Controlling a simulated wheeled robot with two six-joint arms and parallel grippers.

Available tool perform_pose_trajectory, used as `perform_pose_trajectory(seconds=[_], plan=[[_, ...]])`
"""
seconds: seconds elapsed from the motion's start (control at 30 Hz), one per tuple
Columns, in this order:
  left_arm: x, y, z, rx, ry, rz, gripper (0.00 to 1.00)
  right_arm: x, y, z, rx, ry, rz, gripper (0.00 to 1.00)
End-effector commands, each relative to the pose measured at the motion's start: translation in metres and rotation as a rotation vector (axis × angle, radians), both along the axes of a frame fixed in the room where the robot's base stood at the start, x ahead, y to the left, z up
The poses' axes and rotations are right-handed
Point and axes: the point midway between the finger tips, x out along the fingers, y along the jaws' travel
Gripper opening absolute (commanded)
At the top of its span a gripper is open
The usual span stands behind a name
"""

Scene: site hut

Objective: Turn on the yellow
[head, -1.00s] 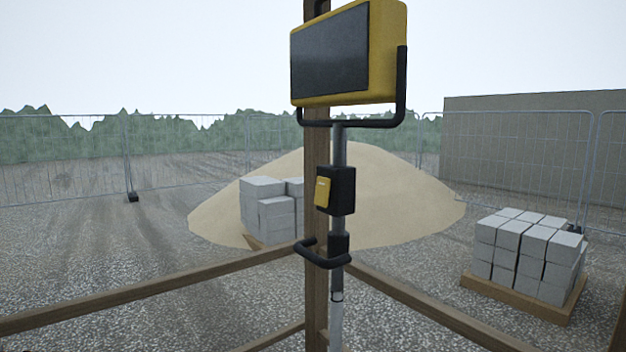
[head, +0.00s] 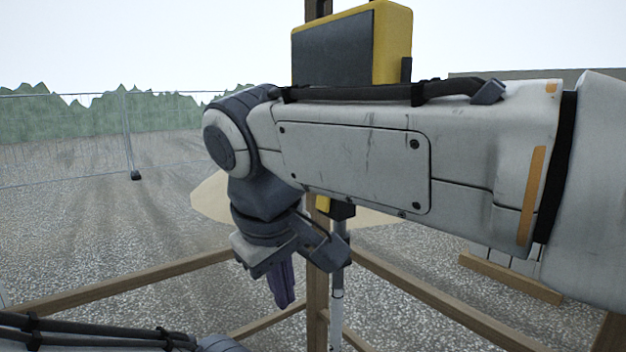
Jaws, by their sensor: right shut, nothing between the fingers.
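The yellow work lamp (head: 392,45) with a dark front panel stands on a grey pole (head: 337,300) beside a wooden post. My right gripper (head: 286,298) hangs down left of the pole, lower than the switch box. Its fingers are together with nothing between them. Whether it touches the pole's handle cannot be told. My left gripper is not in view; part of my left arm shows at the bottom left.
Wooden rails (head: 120,286) run left and right from the wooden post (head: 316,270). A sand heap (head: 215,203) and a pallet (head: 510,277) of grey blocks lie beyond, largely hidden by my right arm. A wire fence stands behind. The air left of the gripper is clear.

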Motion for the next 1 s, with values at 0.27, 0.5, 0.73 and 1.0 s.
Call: perform_pose_trajectory(seconds=[0.27, 0.5, 0.73, 1.0], plan=[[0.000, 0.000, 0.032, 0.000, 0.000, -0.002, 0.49, 0.030, 0.011, 0.141, -0.017, -0.193, -0.118, 0.00], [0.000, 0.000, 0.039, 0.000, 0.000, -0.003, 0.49, 0.032, 0.006, 0.182, -0.008, -0.253, -0.190, 0.00], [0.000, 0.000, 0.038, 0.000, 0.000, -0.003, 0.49, 0.032, 0.005, 0.185, -0.008, -0.257, -0.196, 0.00], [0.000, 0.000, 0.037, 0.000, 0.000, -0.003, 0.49, 0.036, 0.004, 0.178, -0.009, -0.255, -0.196, 0.00]])
